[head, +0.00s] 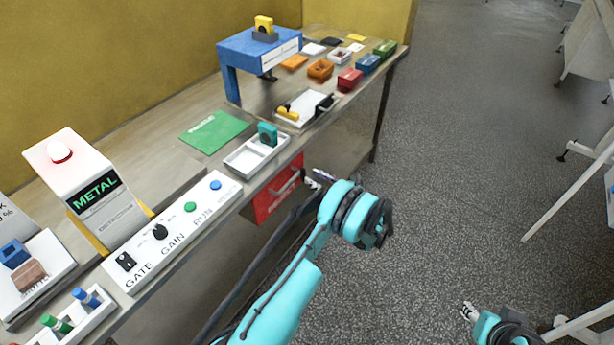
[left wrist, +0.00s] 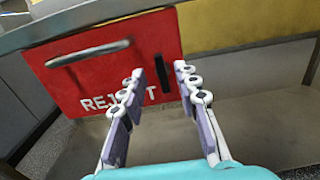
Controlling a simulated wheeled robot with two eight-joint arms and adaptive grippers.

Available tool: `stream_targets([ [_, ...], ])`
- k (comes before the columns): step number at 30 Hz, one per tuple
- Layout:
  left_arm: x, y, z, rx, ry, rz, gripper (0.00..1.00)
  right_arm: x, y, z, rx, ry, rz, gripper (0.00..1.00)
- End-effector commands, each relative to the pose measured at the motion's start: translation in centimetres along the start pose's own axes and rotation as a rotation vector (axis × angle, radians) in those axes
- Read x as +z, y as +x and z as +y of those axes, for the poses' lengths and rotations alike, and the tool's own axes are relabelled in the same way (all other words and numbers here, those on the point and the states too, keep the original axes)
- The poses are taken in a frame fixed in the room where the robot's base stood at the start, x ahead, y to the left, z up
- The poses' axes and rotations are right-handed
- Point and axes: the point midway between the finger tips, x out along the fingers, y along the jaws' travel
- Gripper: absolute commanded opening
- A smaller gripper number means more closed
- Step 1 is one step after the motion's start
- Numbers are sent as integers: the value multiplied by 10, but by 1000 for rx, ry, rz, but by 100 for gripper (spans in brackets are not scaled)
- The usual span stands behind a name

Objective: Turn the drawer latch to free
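The red drawer (head: 267,205) sits under the front edge of the table. In the left wrist view the drawer front (left wrist: 85,85) reads REJECT and has a long grey handle (left wrist: 88,53) at upper left. A dark upright bar, which looks like the latch (left wrist: 161,73), stands near the drawer's right edge. My left gripper (head: 316,179) is in front of the drawer's right end. In the left wrist view its fingers (left wrist: 160,90) are apart, with the latch seen between their tips; contact cannot be told. My right gripper (head: 469,311) hangs low over the floor, away from the drawer.
On the table stand the METAL detector (head: 85,180), a control panel (head: 170,230) with knobs, a white tray (head: 245,162), a green mat (head: 213,132) and a blue stand (head: 250,48). Several small coloured boxes lie at the far end. Open floor lies to the right.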

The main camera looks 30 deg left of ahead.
Motion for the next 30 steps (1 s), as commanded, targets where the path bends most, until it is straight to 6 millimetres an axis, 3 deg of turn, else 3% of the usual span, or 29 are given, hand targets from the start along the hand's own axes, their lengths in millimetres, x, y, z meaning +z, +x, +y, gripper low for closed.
stream_targets([
  [7,-1,34,0,1,-1,1,31,7,10,0,0,0,0,40],
  [17,0,40,0,-2,-2,2,31,7,10,0,0,0,0,40],
  [18,0,40,0,-2,-2,2,28,7,10,0,0,0,0,40],
  [21,0,40,0,-2,-2,2,2,7,10,0,0,0,0,40],
  [30,0,40,0,-2,-12,2,0,7,10,0,0,0,0,40],
])
